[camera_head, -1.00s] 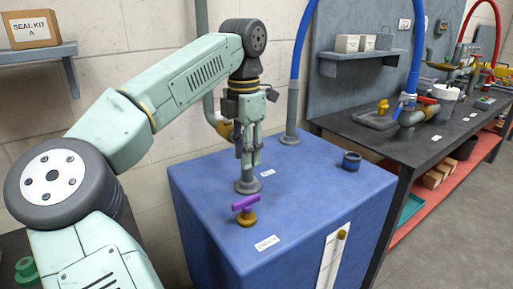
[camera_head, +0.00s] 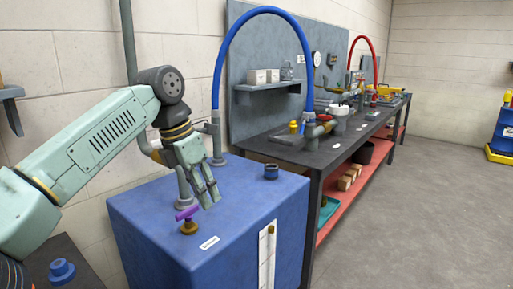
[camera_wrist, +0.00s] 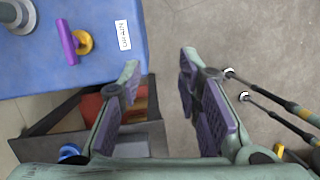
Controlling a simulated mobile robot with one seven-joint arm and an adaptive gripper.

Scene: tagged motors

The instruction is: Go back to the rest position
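My gripper (camera_head: 212,200) hangs over the top of the blue tank (camera_head: 150,250), near its purple-handled valve, and points downward. In the wrist view my gripper (camera_wrist: 160,80) is open, with its purple-padded fingers well apart and nothing between them. The valve's purple handle (camera_head: 187,212) sits on a brass fitting beside a white label. In the wrist view the purple handle (camera_wrist: 67,42) lies at the upper left, apart from the fingers.
A long dark workbench (camera_head: 270,150) with tools, blue and red hoses and a red lower shelf (camera_head: 330,215) runs along the wall. Open floor (camera_head: 430,220) lies to the right.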

